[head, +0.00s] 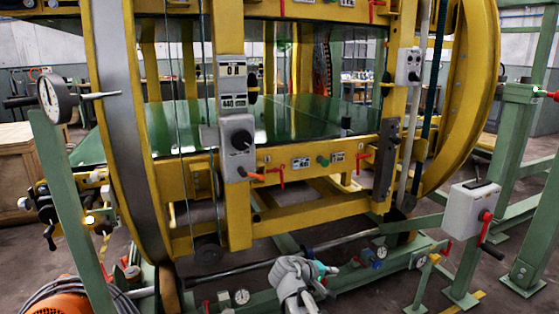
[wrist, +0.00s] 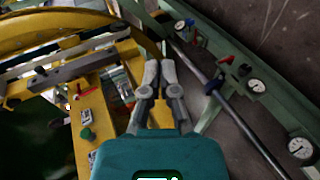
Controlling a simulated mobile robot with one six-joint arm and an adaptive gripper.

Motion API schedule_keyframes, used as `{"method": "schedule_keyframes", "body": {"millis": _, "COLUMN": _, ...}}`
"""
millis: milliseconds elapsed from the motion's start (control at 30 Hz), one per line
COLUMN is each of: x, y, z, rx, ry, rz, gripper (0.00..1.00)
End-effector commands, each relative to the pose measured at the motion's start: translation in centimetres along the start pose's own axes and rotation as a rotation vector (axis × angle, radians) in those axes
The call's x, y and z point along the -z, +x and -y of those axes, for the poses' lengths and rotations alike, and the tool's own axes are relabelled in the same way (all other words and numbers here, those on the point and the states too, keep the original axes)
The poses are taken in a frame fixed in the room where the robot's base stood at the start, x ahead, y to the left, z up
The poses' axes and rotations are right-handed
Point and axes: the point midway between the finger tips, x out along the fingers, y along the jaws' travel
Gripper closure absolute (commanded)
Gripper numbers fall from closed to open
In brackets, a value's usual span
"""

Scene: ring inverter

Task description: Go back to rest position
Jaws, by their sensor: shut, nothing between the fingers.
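My gripper (wrist: 159,72) shows in the wrist view with its two grey fingers side by side and nothing held between them. The teal gripper body fills the bottom of that view. In the head view my gripper (head: 326,270) is at the bottom centre, beyond my grey arm, and its fingers are too small to make out. It is in front of the yellow ring frame (head: 240,205), near the green base rail. No contact with the frame shows.
A green rail with dial gauges (wrist: 299,147) and a long metal rod (wrist: 245,125) lie right of my gripper in the wrist view. In the head view a grey switch box (head: 470,208) stands right, a round gauge (head: 54,99) left, and an orange machine (head: 72,296) lower left.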

Motion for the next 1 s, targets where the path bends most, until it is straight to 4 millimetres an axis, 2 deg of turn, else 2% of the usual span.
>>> {"method": "schedule_keyframes", "body": {"millis": 33, "x": -1.4, "y": 0.5, "z": 0.4, "rx": 0.055, "ry": 0.024, "rz": 0.024, "gripper": 1.0}}
{"method": "schedule_keyframes", "body": {"millis": 233, "x": -5.4, "y": 1.8, "z": 3.0, "rx": 0.291, "ry": 0.119, "rz": 0.116, "gripper": 1.0}}
{"method": "schedule_keyframes", "body": {"millis": 500, "x": -9.9, "y": 1.5, "z": 6.3, "rx": 0.611, "ry": 0.249, "rz": 0.226, "gripper": 1.0}}
{"method": "schedule_keyframes", "body": {"millis": 700, "x": -12.0, "y": 0.1, "z": 8.0, "rx": 0.82, "ry": 0.328, "rz": 0.285, "gripper": 1.0}}
{"method": "schedule_keyframes", "body": {"millis": 1000, "x": -13.5, "y": -1.6, "z": 9.0, "rx": 1.009, "ry": 0.4, "rz": 0.327, "gripper": 1.0}}
